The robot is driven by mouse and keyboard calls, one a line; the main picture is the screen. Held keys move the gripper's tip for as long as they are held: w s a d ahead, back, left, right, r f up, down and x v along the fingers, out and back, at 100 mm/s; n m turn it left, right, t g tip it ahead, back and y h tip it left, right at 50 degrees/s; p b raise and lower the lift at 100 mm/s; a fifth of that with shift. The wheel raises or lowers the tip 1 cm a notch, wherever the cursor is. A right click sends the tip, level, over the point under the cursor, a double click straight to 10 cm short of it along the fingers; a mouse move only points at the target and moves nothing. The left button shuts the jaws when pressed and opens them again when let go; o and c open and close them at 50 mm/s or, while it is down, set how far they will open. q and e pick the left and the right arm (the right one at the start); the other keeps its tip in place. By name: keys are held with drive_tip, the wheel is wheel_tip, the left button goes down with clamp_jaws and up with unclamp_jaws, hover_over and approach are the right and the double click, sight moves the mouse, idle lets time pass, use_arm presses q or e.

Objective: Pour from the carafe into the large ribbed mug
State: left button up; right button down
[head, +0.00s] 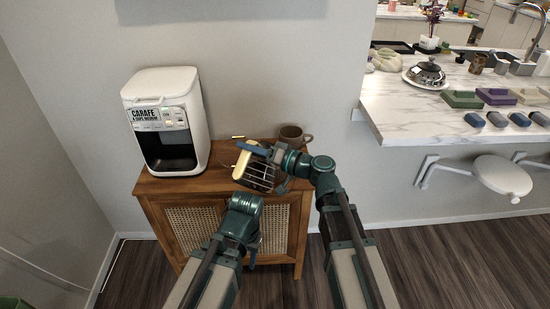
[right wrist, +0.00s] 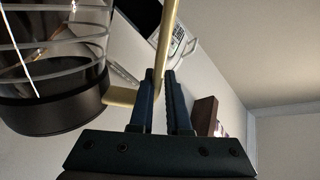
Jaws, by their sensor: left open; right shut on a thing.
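The carafe (head: 262,176), a clear body with pale bands and a cream-gold handle, is over the front of the cabinet top in the head view and looks tilted. My right gripper (head: 256,150) is shut on its handle (right wrist: 168,35); its blue fingers (right wrist: 160,88) show in the right wrist view, beside the carafe's dark base (right wrist: 50,108). A brown mug (head: 291,134) stands behind my right gripper, partly hidden; its ribs are too small to make out. My left gripper (head: 252,240) is low in front of the cabinet, apart from the carafe, its fingers hardly visible.
A white coffee maker (head: 160,88) stands on the left of the wooden cabinet (head: 185,188), which has cane doors. A small yellow item (head: 238,137) lies near the wall. A marble counter (head: 400,108) with several objects is at the right, with a white stool (head: 500,175) below.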

drive_tip(key=shift+w+d+r+m+p, duration=0.25)
drive_tip(key=shift+w+r+m+p, duration=0.15)
drive_tip(key=shift+w+r+m, duration=0.1)
idle(0.5)
drive_tip(key=shift+w+d+r+m, duration=0.1)
drive_tip(key=shift+w+d+m, duration=0.45)
drive_tip(key=shift+w+m, duration=0.3)
idle(1.7)
drive_tip(key=shift+w+d+r+m+p, duration=0.25)
drive_tip(key=shift+w+m+p, duration=0.1)
drive_tip(key=shift+m, duration=0.1)
idle(1.5)
